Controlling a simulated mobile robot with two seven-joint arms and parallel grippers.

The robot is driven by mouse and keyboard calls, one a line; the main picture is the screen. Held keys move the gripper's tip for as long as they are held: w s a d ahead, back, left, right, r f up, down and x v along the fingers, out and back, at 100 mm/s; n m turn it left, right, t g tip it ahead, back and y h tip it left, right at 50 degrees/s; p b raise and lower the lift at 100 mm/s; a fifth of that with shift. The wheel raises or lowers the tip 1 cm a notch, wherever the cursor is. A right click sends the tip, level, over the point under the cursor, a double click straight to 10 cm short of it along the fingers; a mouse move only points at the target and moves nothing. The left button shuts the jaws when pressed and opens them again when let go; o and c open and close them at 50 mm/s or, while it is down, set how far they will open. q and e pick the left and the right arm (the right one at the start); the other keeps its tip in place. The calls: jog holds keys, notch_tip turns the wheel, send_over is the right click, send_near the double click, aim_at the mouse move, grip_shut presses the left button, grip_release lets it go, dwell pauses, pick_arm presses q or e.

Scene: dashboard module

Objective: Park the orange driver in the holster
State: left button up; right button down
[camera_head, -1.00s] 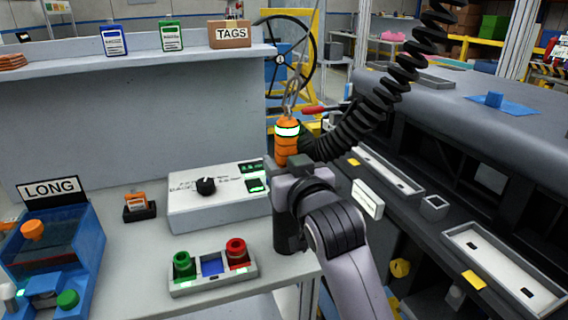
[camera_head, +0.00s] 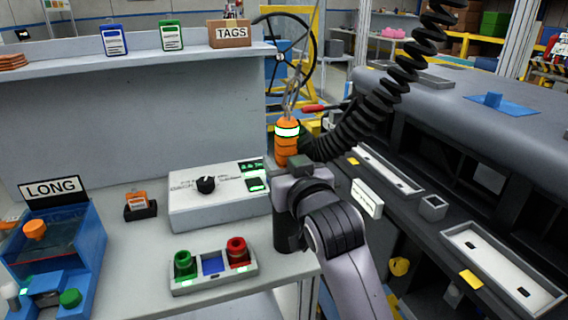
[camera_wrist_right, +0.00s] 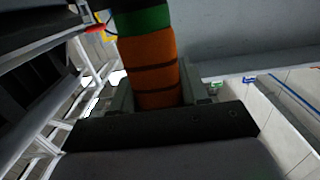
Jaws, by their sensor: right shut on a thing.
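The orange driver (camera_head: 287,150) stands upright near the right end of the workbench, with a bright white-green band near its top. It also shows in the right wrist view (camera_wrist_right: 155,65), with a green band above its orange grip. My right gripper (camera_head: 290,168) is shut around the driver's lower part. A dark upright cylinder (camera_head: 287,235), which looks like the holster, is at the bench's right edge just below my gripper. My gripper and wrist hide its mouth and the driver's lower end, so I cannot tell whether the driver is inside it. My left gripper is not in view.
A black coiled hose (camera_head: 390,92) runs from beside the driver to the upper right. A white dial box (camera_head: 215,205) and a tray with green and red buttons (camera_head: 212,283) are left of the holster. The dashboard module (camera_head: 470,110) fills the right side.

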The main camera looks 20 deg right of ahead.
jog(key=shift+f, duration=0.15)
jog(key=shift+c, duration=2.4)
grip_release()
jog(key=shift+f, duration=0.1)
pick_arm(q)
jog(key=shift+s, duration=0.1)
